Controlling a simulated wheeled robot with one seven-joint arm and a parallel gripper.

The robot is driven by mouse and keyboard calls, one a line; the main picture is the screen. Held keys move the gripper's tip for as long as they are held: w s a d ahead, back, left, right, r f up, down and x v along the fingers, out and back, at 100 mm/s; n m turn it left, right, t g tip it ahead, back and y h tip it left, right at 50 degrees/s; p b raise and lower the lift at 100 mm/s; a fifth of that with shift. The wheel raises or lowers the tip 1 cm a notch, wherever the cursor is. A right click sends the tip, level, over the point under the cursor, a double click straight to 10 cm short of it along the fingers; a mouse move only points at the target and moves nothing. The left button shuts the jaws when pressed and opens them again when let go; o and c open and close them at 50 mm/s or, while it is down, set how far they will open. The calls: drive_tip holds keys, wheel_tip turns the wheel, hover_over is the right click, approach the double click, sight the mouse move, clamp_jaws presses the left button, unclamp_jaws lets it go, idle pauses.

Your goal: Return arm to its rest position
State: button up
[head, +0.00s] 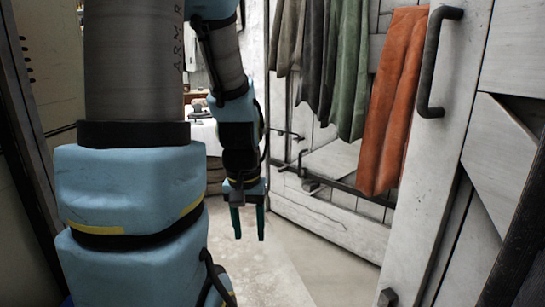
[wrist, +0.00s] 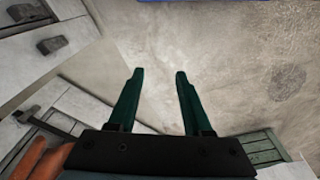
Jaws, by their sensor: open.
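My gripper (head: 248,222) hangs at the end of my blue and grey arm, pointing down over the pale floor in the head view. Its two green fingers are apart with nothing between them. In the wrist view the gripper (wrist: 158,78) also shows open and empty, with bare floor beyond the fingertips. My arm fills the left and middle of the head view and hides part of the room behind it.
A white wooden door (head: 425,160) with a dark handle (head: 434,60) stands at the right. An orange cloth (head: 393,105) and a green cloth (head: 352,70) hang beside it. Behind my gripper are white panels with a dark rail. The floor (head: 265,275) below is clear.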

wheel_tip(320, 180, up, 26)
drive_tip(key=a+p, duration=0.1)
drive_tip(key=p, duration=2.3)
drive_tip(key=shift+a+t+p, duration=0.3)
drive_tip(key=shift+t+p, duration=0.1)
